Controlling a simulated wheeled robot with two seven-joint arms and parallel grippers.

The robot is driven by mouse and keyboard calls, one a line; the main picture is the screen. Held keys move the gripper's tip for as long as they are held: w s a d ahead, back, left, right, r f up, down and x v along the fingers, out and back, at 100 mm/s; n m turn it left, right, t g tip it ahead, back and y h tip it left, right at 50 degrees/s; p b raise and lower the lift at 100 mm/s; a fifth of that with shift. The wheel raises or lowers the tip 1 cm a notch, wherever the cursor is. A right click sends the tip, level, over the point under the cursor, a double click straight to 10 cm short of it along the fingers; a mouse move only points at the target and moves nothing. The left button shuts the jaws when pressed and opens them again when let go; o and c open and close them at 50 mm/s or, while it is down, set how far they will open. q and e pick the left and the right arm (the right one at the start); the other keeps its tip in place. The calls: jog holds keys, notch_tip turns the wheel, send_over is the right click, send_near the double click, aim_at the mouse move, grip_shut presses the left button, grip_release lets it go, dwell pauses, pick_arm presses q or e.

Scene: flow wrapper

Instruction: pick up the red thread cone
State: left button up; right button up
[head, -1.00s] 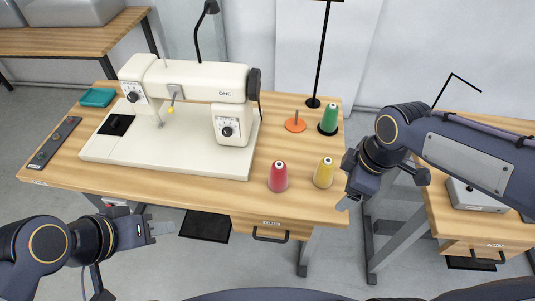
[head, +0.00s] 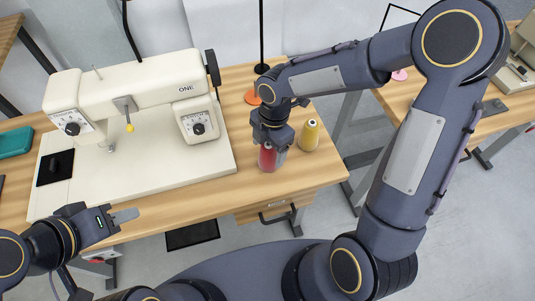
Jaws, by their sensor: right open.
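The red thread cone (head: 268,158) stands on the wooden table to the right of the sewing machine. My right gripper (head: 272,146) is directly above and around its upper part, and hides the cone's top. It is open; whether a finger touches the cone I cannot tell. My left gripper (head: 121,217) is in front of the table's left front edge, away from the cone, with its jaws seen side-on.
A yellow thread cone (head: 309,136) stands close on the right of the red one. The white sewing machine (head: 140,90) fills the table to the left. An orange spool holder (head: 252,97) is behind my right gripper. The green cone is not visible.

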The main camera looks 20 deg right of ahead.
notch_tip(320, 180, down, 2)
jog(key=shift+s+f, duration=0.1)
jog(key=shift+f, duration=0.1)
jog(key=c, duration=1.1)
jog(key=shift+r, duration=0.1)
